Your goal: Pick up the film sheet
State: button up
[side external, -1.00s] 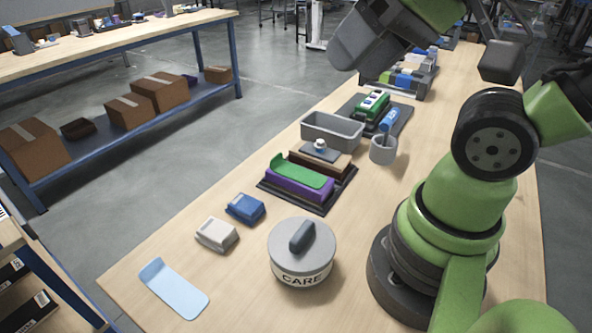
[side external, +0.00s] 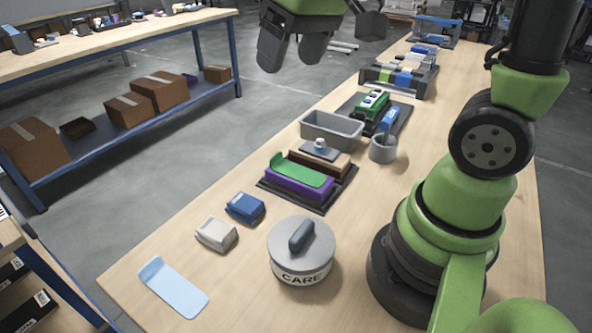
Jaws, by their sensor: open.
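The film sheet looks to be the light blue flat piece (side external: 174,289) with rounded corners, lying flat on the table at the near left. A green curved sheet (side external: 302,169) also lies on top of a purple block (side external: 297,189) on a dark tray, so I cannot be sure which one the task names. My gripper (side external: 291,64) hangs high at the top of the view, fingers pointing down, open and empty. It is well above and away from both sheets.
A lidded round pot marked CARE (side external: 301,275), a beige block (side external: 216,234) and a blue block (side external: 245,208) stand near the light blue piece. A grey bin (side external: 331,131) and grey cup (side external: 383,150) stand farther back. Bare table lies around the light blue piece.

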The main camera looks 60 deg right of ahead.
jog(key=w+d+f+n+g, duration=0.25)
jog(key=w+d+f, duration=0.35)
jog(key=f, duration=0.4)
jog(key=g, duration=0.1)
send_over(276, 155)
jog(key=shift+h, duration=0.3)
notch_tip(276, 155, down, 7)
jog(key=shift+s+f, duration=0.15)
jog(key=shift+f, duration=3.2)
jog(key=c, duration=0.9)
